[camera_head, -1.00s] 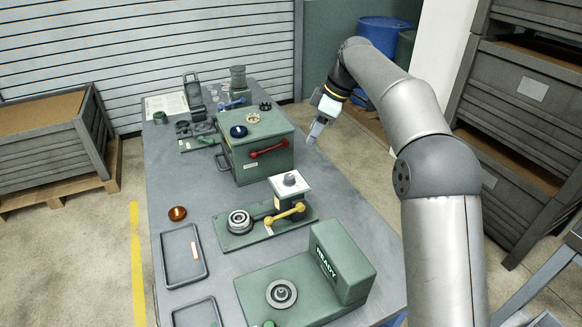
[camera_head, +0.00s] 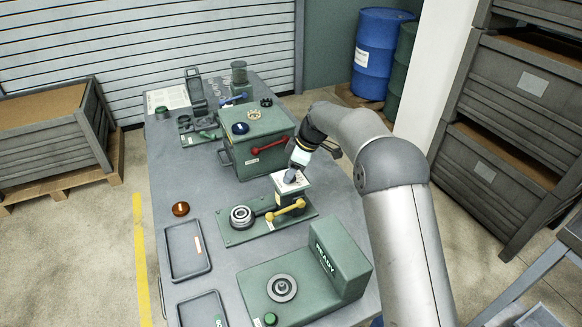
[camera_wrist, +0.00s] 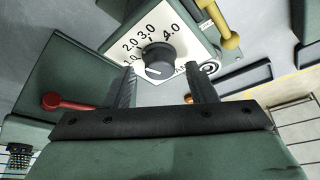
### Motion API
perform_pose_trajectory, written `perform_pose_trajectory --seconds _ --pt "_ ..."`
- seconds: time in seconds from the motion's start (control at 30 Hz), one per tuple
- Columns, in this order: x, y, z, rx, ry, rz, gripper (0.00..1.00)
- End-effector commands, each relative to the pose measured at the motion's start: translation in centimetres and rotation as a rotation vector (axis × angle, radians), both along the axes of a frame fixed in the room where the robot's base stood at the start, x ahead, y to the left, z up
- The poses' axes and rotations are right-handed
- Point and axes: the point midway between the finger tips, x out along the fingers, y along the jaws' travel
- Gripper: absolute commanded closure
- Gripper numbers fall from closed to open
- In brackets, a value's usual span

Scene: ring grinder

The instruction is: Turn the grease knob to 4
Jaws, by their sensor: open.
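The grease knob (camera_wrist: 158,60) is a dark round knob on a white dial plate (camera_wrist: 140,35) marked 2.0, 3.0 and 4.0. A light pointer mark shows on the knob, but I cannot read its setting for sure. The plate tops a small green stand beside a yellow lever (camera_head: 285,210). My gripper (camera_wrist: 161,72) is open, with its two dark fingers to the left and right of the knob in the wrist view. I cannot tell whether they touch it or how deep they reach. In the head view my gripper (camera_head: 294,171) is over the dial and mostly hides the knob.
A green box with a red lever (camera_head: 271,142) stands just behind the dial. A green READY block (camera_head: 340,260) stands in front. A round chuck (camera_head: 242,216) is left of the dial. Trays (camera_head: 188,250) lie along the left table edge.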

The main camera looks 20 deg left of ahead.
Motion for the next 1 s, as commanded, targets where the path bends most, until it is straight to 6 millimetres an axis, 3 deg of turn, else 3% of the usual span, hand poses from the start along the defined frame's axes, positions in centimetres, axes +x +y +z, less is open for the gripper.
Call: perform_pose_trajectory --seconds 0.33,0.37,0.5,1.0 --pt "-0.03 0.21 -0.48 0.0 -0.001 0.0 0.49" --pt "-0.03 0.21 -0.48 0.0 -0.001 0.0 0.54" --pt "-0.03 0.2 -0.46 0.0 -0.001 0.0 0.93" --pt "-0.07 0.18 -0.78 0.001 -0.003 -0.1 0.93"
